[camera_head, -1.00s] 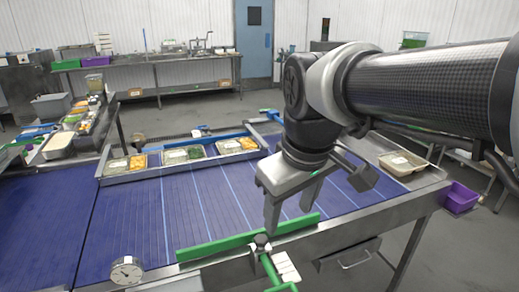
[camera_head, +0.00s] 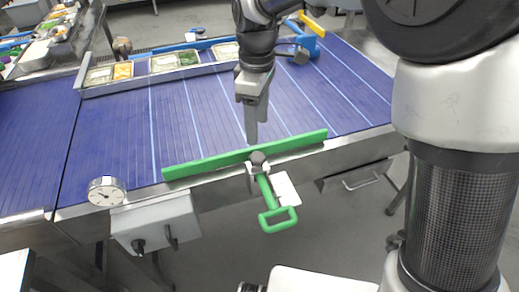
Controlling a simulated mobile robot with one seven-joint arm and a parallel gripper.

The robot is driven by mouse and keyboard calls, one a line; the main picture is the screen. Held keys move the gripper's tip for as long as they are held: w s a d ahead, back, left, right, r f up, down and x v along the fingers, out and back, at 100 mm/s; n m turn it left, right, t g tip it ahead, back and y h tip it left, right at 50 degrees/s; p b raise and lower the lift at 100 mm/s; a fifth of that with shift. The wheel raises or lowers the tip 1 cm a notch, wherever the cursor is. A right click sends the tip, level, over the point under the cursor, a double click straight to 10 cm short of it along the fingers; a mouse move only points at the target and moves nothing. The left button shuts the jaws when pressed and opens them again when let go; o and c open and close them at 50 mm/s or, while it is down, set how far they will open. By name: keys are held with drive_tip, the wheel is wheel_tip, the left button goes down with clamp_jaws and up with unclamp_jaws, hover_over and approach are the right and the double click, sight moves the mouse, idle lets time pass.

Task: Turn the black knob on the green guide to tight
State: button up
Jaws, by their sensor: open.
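The green guide (camera_head: 210,164) is a long bar lying along the near edge of the blue conveyor. The black knob (camera_head: 258,158) sits on a bracket at the middle of the guide. A green loop handle (camera_head: 278,219) hangs below it, with a white tag (camera_head: 286,190) beside it. My gripper (camera_head: 252,138) points down just above and slightly left of the knob, apart from it as far as I can see. It is seen edge-on, so one finger mostly hides the other. It is open and I see nothing in it.
A round dial (camera_head: 106,191) stands on the conveyor's near edge at left, above a grey control box (camera_head: 155,222). Food trays (camera_head: 163,63) stand in a metal rack across the belt. A blue guide with a yellow end (camera_head: 311,24) is at the far right. The belt between is clear.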

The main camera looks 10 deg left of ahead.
sight(258, 157)
wheel_tip(258, 157, down, 11)
drive_tip(key=shift+r+b, duration=0.2)
drive_tip(key=shift+b, duration=0.35)
drive_tip(key=c, duration=1)
drive_tip(key=shift+c, duration=0.2)
